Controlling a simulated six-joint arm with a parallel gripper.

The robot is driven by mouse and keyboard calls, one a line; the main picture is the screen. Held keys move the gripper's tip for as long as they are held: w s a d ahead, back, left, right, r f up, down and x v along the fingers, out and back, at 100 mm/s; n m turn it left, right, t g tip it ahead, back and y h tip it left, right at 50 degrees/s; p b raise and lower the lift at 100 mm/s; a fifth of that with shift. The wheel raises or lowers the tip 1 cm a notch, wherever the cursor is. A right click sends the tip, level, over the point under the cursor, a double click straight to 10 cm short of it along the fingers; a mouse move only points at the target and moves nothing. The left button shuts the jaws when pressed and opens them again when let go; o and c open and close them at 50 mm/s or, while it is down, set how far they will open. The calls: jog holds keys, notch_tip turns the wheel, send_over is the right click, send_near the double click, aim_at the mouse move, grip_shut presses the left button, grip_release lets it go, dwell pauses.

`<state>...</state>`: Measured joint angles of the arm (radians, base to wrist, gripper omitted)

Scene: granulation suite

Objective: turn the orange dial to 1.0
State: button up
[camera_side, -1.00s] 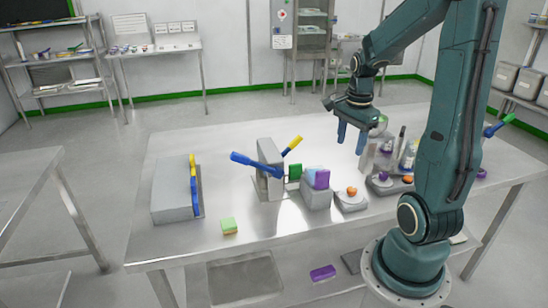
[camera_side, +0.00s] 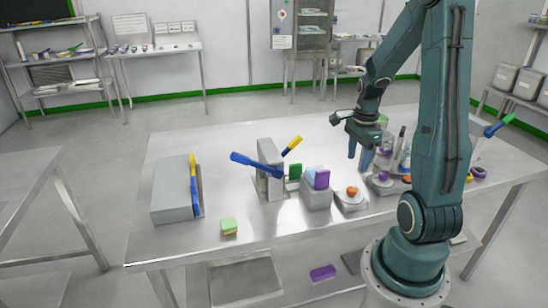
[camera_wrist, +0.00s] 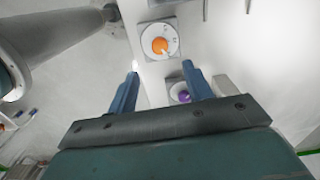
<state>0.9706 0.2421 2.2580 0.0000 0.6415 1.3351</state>
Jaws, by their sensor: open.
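The orange dial (camera_side: 351,191) sits on a pale plate on the steel table in the side view. In the wrist view the orange dial (camera_wrist: 160,46) is a round knob on a white disc with small marks, too small to read. A pale pointer on it seems to aim to the lower right. My gripper (camera_side: 360,158) is open and empty, above the table behind the orange dial. In the wrist view the gripper (camera_wrist: 160,72) has its fingers apart, and the orange dial shows beyond the fingertips, not between them.
A purple dial (camera_side: 383,177) stands behind and right of the orange one; in the wrist view the purple dial (camera_wrist: 183,97) shows by the right finger. A grey block with a purple piece (camera_side: 322,179) stands left of the orange dial. Bottles (camera_side: 402,145) stand at the right.

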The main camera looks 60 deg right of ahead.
aim_at(352, 189)
jog(key=shift+f, duration=5.1)
jog(key=shift+c, duration=0.2)
jog(key=c, duration=0.9)
